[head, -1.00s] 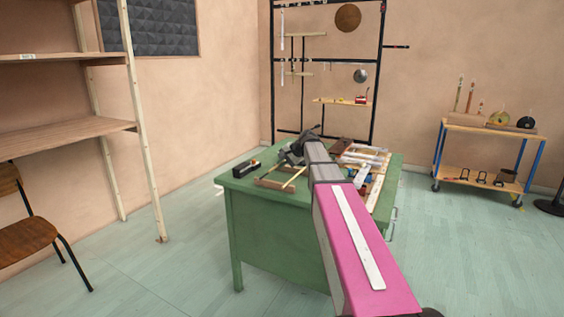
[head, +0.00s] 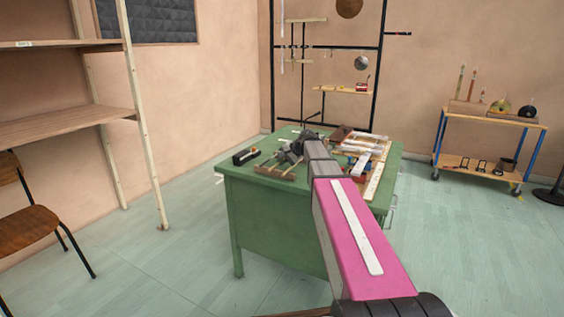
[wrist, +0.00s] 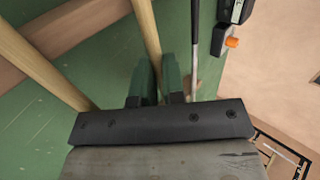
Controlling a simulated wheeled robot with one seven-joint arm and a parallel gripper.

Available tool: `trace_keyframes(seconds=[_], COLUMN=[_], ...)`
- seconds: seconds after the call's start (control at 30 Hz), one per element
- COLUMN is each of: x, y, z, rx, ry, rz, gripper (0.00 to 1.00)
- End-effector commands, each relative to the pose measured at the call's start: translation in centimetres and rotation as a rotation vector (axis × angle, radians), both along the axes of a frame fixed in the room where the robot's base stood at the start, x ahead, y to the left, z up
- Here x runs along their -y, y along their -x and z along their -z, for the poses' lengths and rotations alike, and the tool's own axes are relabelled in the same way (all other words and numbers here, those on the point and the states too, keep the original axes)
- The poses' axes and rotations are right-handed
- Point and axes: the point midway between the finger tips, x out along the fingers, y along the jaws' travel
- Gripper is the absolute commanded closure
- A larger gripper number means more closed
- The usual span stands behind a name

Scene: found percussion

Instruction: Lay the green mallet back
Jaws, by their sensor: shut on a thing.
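My gripper (head: 290,160) is low over the near left part of the green desk, at a small wooden rack (head: 268,170). In the wrist view, the two dark green-tinted fingers (wrist: 156,88) are close together. A pale wooden stick, apparently the green mallet's handle (wrist: 147,35), runs down into the gap between them. The mallet's green head cannot be made out against the green desk. A thicker wooden bar (wrist: 38,68) and a brown crosspiece (wrist: 75,35) of the rack lie to the left. Whether the stick touches the rack is unclear.
A black device (head: 245,156) sits at the desk's left edge; its orange knob (wrist: 232,42) shows in the wrist view. A thin grey rod (wrist: 195,40) is right of the fingers. Several instruments (head: 362,150) crowd the desk's right side. A bare green strip (head: 236,180) lies in front.

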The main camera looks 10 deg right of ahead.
Motion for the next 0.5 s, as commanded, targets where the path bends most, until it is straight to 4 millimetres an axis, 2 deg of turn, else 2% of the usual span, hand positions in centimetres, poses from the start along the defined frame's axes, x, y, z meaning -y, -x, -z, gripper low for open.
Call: trace_keyframes(seconds=[0.5], x=[-0.02], y=[-0.01], z=[0.63], rx=[-0.001], ry=[0.000], rz=[-0.001], gripper=[1.00])
